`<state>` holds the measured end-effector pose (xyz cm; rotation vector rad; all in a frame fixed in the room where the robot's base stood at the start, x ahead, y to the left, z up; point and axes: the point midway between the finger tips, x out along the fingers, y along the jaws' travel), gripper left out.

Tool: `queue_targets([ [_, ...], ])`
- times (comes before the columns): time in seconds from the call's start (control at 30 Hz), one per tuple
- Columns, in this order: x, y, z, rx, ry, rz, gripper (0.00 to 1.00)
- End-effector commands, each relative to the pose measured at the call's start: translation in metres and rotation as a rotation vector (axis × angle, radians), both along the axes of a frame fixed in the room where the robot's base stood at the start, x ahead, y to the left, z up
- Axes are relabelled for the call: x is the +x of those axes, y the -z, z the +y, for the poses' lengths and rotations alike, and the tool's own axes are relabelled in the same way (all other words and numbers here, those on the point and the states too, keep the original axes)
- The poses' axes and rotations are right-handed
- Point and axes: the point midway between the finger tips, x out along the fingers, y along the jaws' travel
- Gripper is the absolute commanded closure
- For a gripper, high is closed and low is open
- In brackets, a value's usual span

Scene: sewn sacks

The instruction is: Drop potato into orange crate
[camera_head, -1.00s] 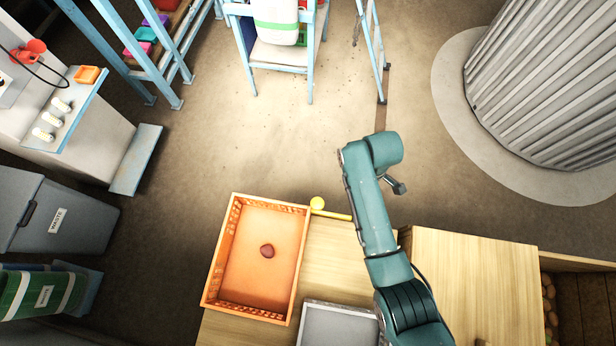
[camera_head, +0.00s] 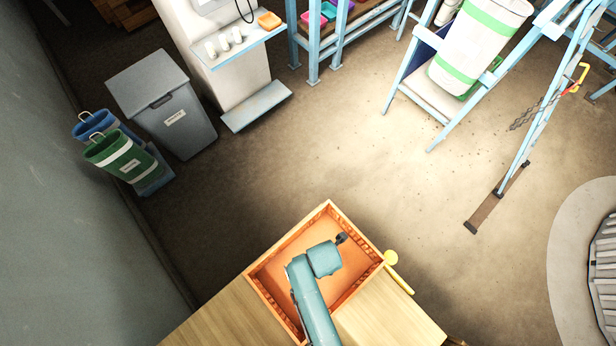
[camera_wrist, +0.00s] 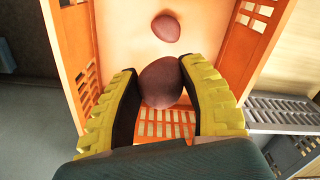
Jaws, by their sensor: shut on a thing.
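The orange crate (camera_head: 269,284) stands on the wooden table, with my arm reaching over it in the head view. Its slatted walls also show in the wrist view (camera_wrist: 76,50). My gripper (camera_wrist: 160,88) has yellow ridged fingers with dark pads, shut on a reddish-brown potato (camera_wrist: 161,84). The held potato is over the inside of the crate; its exact height is hard to tell. A second potato (camera_wrist: 172,27) lies on the crate floor beyond it. In the head view my arm hides the fingers and both potatoes.
The wooden table (camera_head: 385,318) extends to the right of the crate, with a yellow object (camera_head: 391,259) near the crate's right corner. A grey tray (camera_wrist: 284,108) is beside the crate. Bins (camera_head: 165,105) stand far left.

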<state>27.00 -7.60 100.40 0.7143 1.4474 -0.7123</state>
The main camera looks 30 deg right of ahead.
Motion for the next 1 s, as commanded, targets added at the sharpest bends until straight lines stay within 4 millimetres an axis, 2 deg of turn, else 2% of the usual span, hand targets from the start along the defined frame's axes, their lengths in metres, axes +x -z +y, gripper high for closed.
queue_targets([
  [0.17,-0.001,0.008,0.001,0.0,-0.006,0.003,0.88],
  [0.57,-0.001,0.059,0.0,0.0,-0.003,0.002,0.89],
  [0.87,-0.001,0.06,0.0,0.0,-0.002,0.001,0.89],
  [0.9,-0.001,0.06,0.0,0.0,-0.002,0.001,0.55],
  [1.0,-0.001,0.06,0.0,0.0,-0.002,0.001,0.36],
])
